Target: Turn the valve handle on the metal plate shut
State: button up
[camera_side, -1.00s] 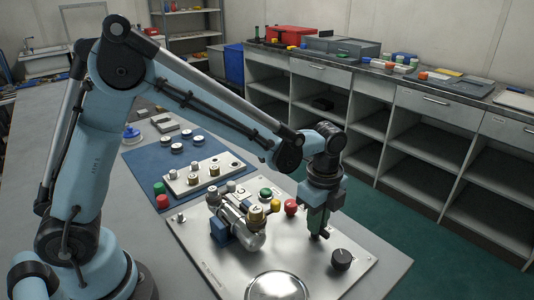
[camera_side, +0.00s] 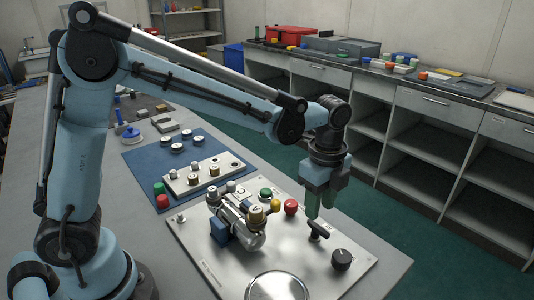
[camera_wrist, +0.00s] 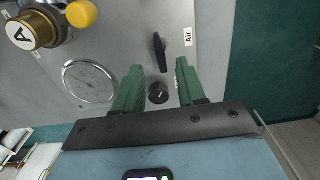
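The metal plate (camera_side: 215,262) lies flat on the bench. The valve handle (camera_side: 318,230) is a black bar on a short silver stem near the plate's right edge. In the wrist view the valve handle (camera_wrist: 160,52) runs nearly up and down the picture, beside a white "Air" label (camera_wrist: 188,34). My gripper (camera_side: 322,210) is above the handle and apart from it. In the wrist view the two green fingers of my gripper (camera_wrist: 159,66) are spread with nothing between them. The handle shows beyond the gap between them.
A round black knob (camera_side: 342,260) sits close to the handle. A gauge (camera_wrist: 90,82), a red button (camera_side: 291,207) and a brass-capped valve block (camera_side: 257,217) are also on the plate. A blue mat (camera_side: 150,165) with several fittings lies behind. Cabinets (camera_side: 380,130) stand beyond.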

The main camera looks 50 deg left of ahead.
aim_at(315, 226)
notch_tip(315, 226, up, 7)
dwell(0.3)
jog(key=s+a+n+t, duration=0.1)
jog(key=a+n, duration=0.1)
jog(key=s+a+r+n+t, duration=0.1)
jog(key=s+a+n, duration=0.1)
jog(key=n, duration=0.1)
jog(key=s+a+n+t, duration=0.1)
jog(key=s+a+n, duration=0.1)
jog(key=n, duration=0.1)
jog(key=shift+s+a+r+h, duration=0.15)
jog(key=shift+a+r+h, duration=0.05)
jog(key=shift+h, duration=0.1)
jog(key=shift+s+a+f+n+t, duration=0.65)
jog(key=shift+s+a+n, duration=0.35)
jog(key=shift+n, duration=0.7)
jog(key=shift+s+a+f+n+t, duration=0.5)
jog(key=shift+s+a+n+t, duration=0.45)
jog(key=shift+n, duration=0.75)
jog(key=shift+s+a+f+n+t, duration=0.6)
jog(key=shift+s+n, duration=0.6)
jog(key=shift+n, duration=0.5)
jog(key=shift+a, duration=0.1)
